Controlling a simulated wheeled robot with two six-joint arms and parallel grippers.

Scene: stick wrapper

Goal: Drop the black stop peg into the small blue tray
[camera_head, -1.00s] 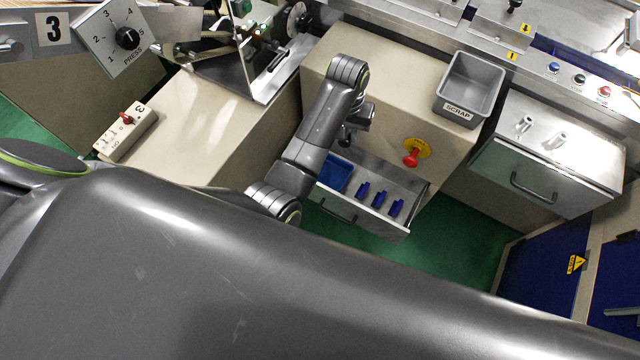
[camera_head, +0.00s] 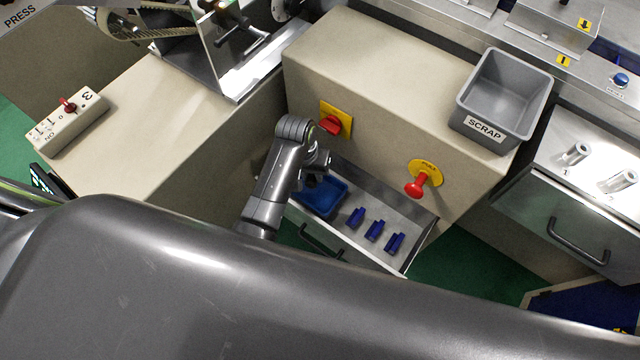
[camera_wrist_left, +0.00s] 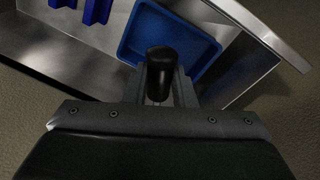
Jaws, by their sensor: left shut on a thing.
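The small blue tray (camera_head: 331,203) sits at the left end of an open metal drawer in the head view. It also shows in the left wrist view (camera_wrist_left: 195,28). My left gripper (camera_head: 314,178) is over the tray's far left part, pointing down. In the left wrist view it is shut on the black stop peg (camera_wrist_left: 161,66), whose dark rounded end stands between the fingers, in front of the tray. In the head view the peg cannot be made out. The height of the peg over the tray is hard to tell. My right gripper is out of view.
The drawer (camera_head: 408,222) also holds several blue holders to the right of the tray. A red pull knob (camera_head: 417,187) and a red switch (camera_head: 332,124) stick out from the cabinet above it. A grey scrap bin (camera_head: 500,95) stands on top.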

